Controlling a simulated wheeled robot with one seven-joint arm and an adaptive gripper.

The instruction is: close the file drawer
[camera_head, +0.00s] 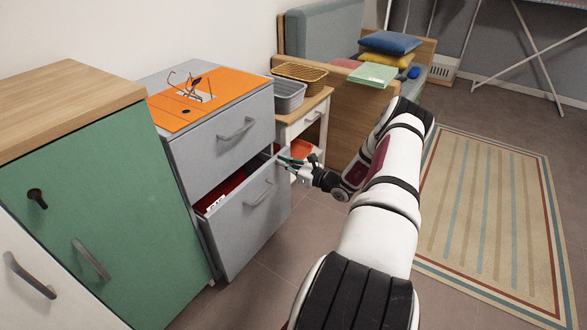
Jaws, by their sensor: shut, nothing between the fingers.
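The file drawer (246,226) is the lower drawer of the grey cabinet (190,158). It stands partly open, its grey front tilted in the picture and a metal handle (259,194) on it. Something red with a white label (216,203) shows inside. The upper drawer (225,143) looks shut. My gripper (284,160) is shut and empty, at the right upper edge of the open drawer's front. Whether its fingertips touch the drawer I cannot tell.
An orange mat (180,116) with glasses lies on the cabinet. A green cabinet (95,190) stands at left. A small wooden stand (311,108) with baskets is behind my gripper. A sofa (325,38) is further back. Bare floor and a striped rug (490,215) lie at right.

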